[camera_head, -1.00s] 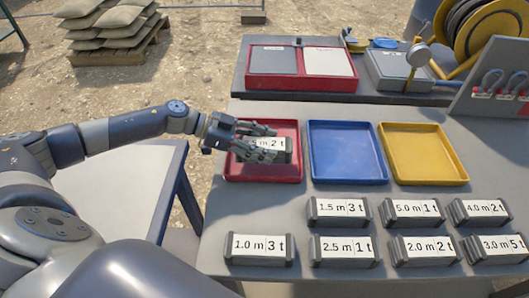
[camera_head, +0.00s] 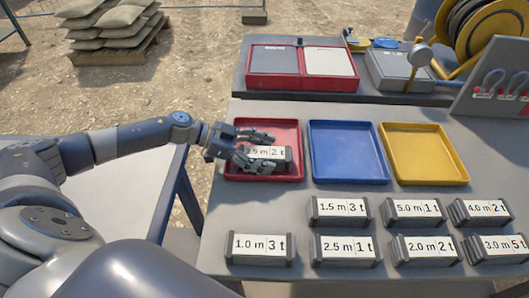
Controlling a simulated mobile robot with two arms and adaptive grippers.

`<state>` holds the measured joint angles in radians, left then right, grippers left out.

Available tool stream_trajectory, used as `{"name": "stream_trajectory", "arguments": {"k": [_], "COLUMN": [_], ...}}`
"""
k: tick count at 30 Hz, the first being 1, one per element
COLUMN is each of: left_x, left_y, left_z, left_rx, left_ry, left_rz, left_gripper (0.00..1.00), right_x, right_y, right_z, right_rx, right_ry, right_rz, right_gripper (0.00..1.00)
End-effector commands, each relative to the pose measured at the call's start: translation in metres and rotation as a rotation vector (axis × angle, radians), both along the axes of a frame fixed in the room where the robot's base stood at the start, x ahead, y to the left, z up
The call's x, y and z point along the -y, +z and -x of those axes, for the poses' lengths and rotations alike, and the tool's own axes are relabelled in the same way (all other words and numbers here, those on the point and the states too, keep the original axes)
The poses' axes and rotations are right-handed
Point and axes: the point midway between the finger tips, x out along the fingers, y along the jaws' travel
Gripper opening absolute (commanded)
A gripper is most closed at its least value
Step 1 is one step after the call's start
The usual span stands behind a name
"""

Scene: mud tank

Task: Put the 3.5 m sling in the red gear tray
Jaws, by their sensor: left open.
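The red gear tray (camera_head: 292,130) is on the near table, left of the blue tray. A dark sling pack with a white label (camera_head: 279,153) lies in the red tray. Its label ends in "5 m 2 t"; its first digit is partly hidden by my fingers. My left gripper (camera_head: 271,151) is over the tray and open, with one finger on the far side of the pack and one on the near side. I cannot tell whether the fingers touch it. My right gripper is not in view.
A blue tray (camera_head: 347,181) and a yellow tray (camera_head: 425,182) stand empty to the right. A red-framed box (camera_head: 300,83) stands behind.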

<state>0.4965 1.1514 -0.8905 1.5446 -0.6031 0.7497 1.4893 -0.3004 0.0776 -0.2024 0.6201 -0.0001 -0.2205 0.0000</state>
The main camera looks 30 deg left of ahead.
Motion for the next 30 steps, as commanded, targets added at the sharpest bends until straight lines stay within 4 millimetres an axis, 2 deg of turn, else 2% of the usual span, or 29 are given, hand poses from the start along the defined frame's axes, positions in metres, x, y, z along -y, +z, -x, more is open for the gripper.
{"name": "stream_trajectory", "arguments": {"k": [3, 7, 15, 21, 30], "left_x": [0.000, -0.013, -0.061, -0.089, -0.100], "left_y": [0.003, 0.007, 0.028, 0.042, 0.050], "left_z": [0.000, 0.006, 0.029, 0.043, 0.048], "left_rx": [0.002, -0.001, -0.002, -0.002, 0.001], "left_ry": [0.000, 0.002, 0.003, 0.002, 0.000], "left_rz": [-0.001, -0.003, -0.006, -0.004, 0.000], "left_gripper": [0.70, 0.70, 0.70, 0.70, 0.70], "right_x": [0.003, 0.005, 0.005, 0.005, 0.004], "right_y": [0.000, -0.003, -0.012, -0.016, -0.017], "right_z": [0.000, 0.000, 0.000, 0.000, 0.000], "right_rx": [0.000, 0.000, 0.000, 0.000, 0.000], "right_ry": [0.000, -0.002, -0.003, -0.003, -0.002], "right_rz": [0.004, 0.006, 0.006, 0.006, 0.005], "right_gripper": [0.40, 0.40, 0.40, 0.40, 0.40]}}
